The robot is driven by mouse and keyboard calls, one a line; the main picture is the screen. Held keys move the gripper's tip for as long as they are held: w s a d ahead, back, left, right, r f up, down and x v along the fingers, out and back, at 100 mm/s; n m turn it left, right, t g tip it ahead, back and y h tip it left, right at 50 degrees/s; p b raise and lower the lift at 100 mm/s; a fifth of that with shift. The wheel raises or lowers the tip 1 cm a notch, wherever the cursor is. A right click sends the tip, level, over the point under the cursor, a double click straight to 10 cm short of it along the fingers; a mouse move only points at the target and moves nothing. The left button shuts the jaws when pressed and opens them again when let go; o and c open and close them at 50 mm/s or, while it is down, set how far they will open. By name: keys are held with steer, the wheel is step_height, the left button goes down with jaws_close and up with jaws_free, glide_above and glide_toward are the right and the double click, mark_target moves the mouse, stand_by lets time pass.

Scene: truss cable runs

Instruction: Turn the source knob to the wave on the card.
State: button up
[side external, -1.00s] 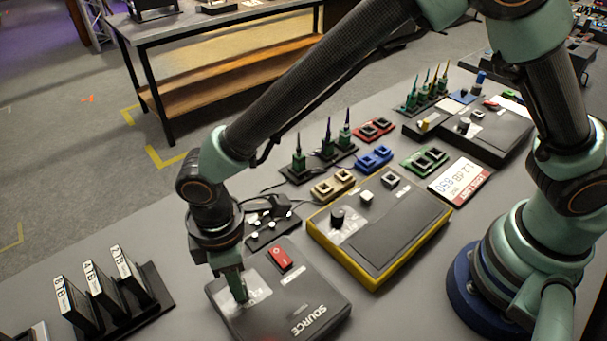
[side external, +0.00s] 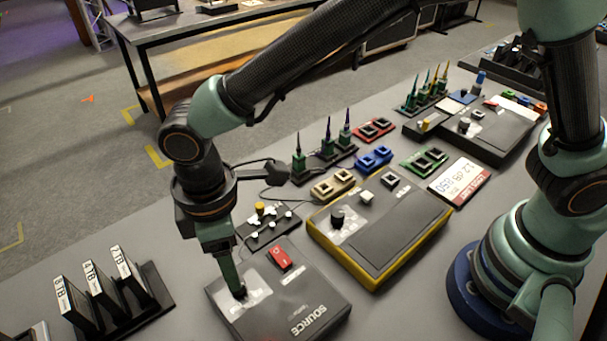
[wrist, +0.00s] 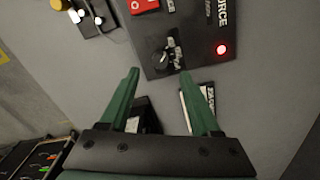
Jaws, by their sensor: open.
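The source box (side external: 285,310) is a dark box lettered SOURCE, with a red rocker switch (side external: 279,258) and a pale label. Its black knob (wrist: 161,58) shows in the wrist view, with small label print beside it that I cannot read. My gripper (wrist: 159,72) is open, its two green fingertips apart and just short of the knob, one to each side in the picture. In the side view my gripper (side external: 240,291) is tilted and its tips hide most of the knob. The white card with a red band (side external: 459,181) lies at right, appearing to read 1.2 dB and 850.
A yellow-edged tester box (side external: 385,235) stands close to the right of the source. A small board with a yellow cap (side external: 260,208) sits behind it. A rack of labelled black blocks (side external: 105,285) is at left. A red lamp (wrist: 221,49) glows on the source.

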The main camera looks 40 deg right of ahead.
step_height(320, 180, up, 7)
steer(key=shift+f, duration=0.2)
steer(key=w+d+r+m+t+y, duration=0.1)
steer(key=w+d+r+m, duration=0.2)
steer(key=d, duration=0.6)
steer(key=w+d+r+m+t, duration=0.1)
steer(key=w+d+r+m, duration=0.2)
steer(key=d, duration=0.5)
steer(key=s+d+r+m+t, duration=0.1)
steer(key=s+d+m, duration=0.2)
steer(key=d, duration=0.5)
steer(key=s+d+r+m+t+h, duration=0.1)
steer(key=s+d+m+t, duration=0.1)
steer(key=d, duration=0.7)
steer(key=s+m, duration=0.1)
steer(key=m, duration=0.1)
steer(key=shift+m+t, duration=0.3)
